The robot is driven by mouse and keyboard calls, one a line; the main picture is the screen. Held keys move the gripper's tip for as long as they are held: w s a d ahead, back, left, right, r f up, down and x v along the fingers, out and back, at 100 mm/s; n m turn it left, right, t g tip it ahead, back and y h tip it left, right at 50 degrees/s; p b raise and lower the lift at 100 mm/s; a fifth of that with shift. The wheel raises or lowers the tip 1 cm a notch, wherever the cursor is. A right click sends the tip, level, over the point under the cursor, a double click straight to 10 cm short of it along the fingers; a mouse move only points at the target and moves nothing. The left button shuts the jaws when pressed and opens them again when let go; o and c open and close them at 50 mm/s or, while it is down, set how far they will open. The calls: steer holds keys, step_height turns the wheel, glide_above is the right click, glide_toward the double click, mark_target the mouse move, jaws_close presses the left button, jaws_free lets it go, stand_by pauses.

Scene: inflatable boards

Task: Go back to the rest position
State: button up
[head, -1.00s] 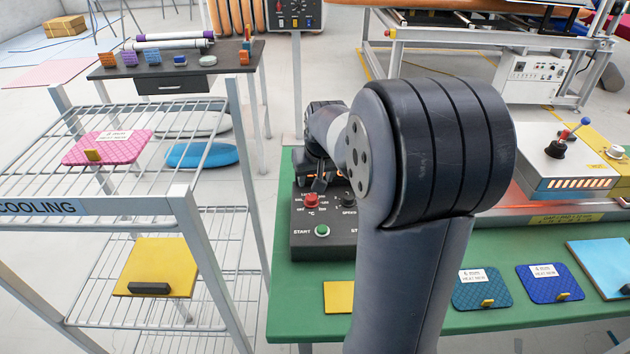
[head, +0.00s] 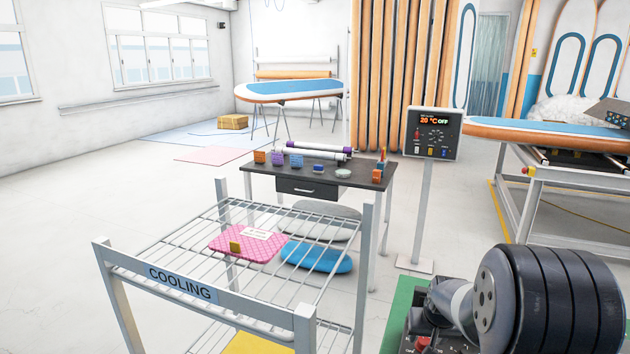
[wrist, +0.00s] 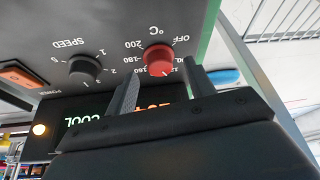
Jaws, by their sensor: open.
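My gripper (wrist: 163,82) shows in the wrist view with its two fingers apart and nothing between them. Past its fingertips is the dark control panel (wrist: 110,25) with a red temperature knob (wrist: 158,60) and a black speed knob (wrist: 85,68). The red knob appears just beyond the gap between the fingers; I cannot tell whether they touch it. A display lies partly hidden behind the gripper. In the head view my arm fills the lower right corner, and the gripper itself cannot be made out there.
The cooling rack (head: 225,300) stands left of my arm, with a pink pad (head: 250,243) on its top shelf. Behind it are a dark table (head: 310,180) and a control box on a post (head: 433,133). Open floor (head: 80,230) lies left.

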steer(key=shift+x, duration=0.85)
steer(key=shift+m, duration=0.3)
